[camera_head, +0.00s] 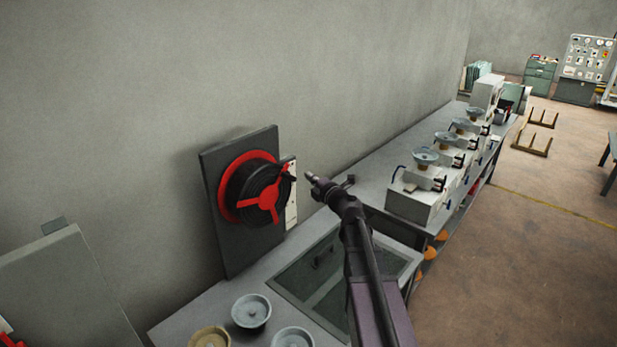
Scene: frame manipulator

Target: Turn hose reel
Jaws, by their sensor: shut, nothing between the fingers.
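The hose reel (262,192) is mounted on a dark upright board (217,205) at the wall, left of centre. It has a red rim, a dark coiled hose and a red three-spoke front. A small dark knob or handle shows at its upper right edge, by the end of a red spoke. My gripper (309,177) is to the right of the reel, apart from it in the picture. Its fingers are shut with nothing between them. My arm reaches up from the bottom of the view and hides part of the bench.
A grey bench (184,324) below the reel holds several round dishes (251,311) and a recessed dark-lidded section (304,274). A long workbench (377,190) with several white machines (416,205) runs along the wall at right. Open brown floor (540,225) lies farther right.

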